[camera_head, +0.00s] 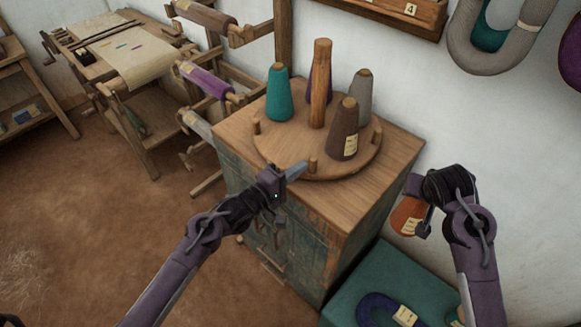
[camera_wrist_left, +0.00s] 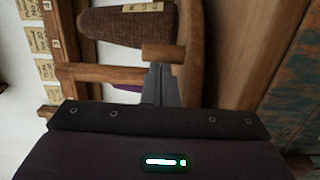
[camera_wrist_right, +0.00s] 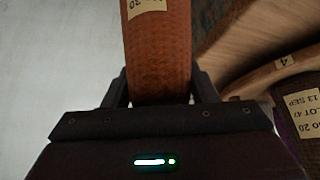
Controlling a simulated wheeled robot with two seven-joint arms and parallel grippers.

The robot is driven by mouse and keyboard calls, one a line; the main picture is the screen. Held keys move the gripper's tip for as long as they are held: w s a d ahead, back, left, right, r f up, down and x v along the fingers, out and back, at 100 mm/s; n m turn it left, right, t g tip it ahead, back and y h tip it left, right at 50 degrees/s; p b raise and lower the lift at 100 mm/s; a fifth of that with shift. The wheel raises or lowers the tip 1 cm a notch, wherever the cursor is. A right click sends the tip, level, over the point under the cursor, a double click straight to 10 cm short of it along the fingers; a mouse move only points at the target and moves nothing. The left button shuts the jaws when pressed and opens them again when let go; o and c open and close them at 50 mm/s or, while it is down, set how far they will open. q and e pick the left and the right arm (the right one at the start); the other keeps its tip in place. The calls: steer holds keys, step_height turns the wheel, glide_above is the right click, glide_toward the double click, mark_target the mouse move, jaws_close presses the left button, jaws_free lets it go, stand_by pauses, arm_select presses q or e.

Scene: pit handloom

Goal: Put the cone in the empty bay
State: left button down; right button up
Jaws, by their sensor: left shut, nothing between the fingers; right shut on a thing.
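The orange-brown cone (camera_head: 407,215) with a paper label is in my right gripper (camera_head: 418,203), right of the cabinet; the right wrist view shows the cone (camera_wrist_right: 160,55) between the fingers. A round wooden turntable (camera_head: 275,155) carries a teal cone (camera_head: 279,95), a purple cone (camera_head: 313,88) partly behind the centre post (camera_head: 321,85), a grey cone (camera_head: 363,98) and a brown cone (camera_head: 344,130). Its front-left part is bare, between two short rim pegs. My left gripper (camera_head: 298,170) is shut and empty beside the front peg (camera_head: 313,165); contact is unclear.
The turntable sits on a wooden-topped cabinet (camera_head: 390,155). A teal chest (camera_head: 352,290) with yarn hanks stands at the lower right. A rack with spools (camera_head: 205,82) is close on the left. Hanks (camera_head: 480,60) hang on the wall behind.

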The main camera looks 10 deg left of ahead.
arm_select(q)
steer(key=shift+d, duration=0.15)
steer(key=shift+s+d+p, duration=0.1)
steer(key=shift+d+p, duration=0.25)
steer(key=shift+d, duration=0.95)
steer(key=shift+a, duration=0.1)
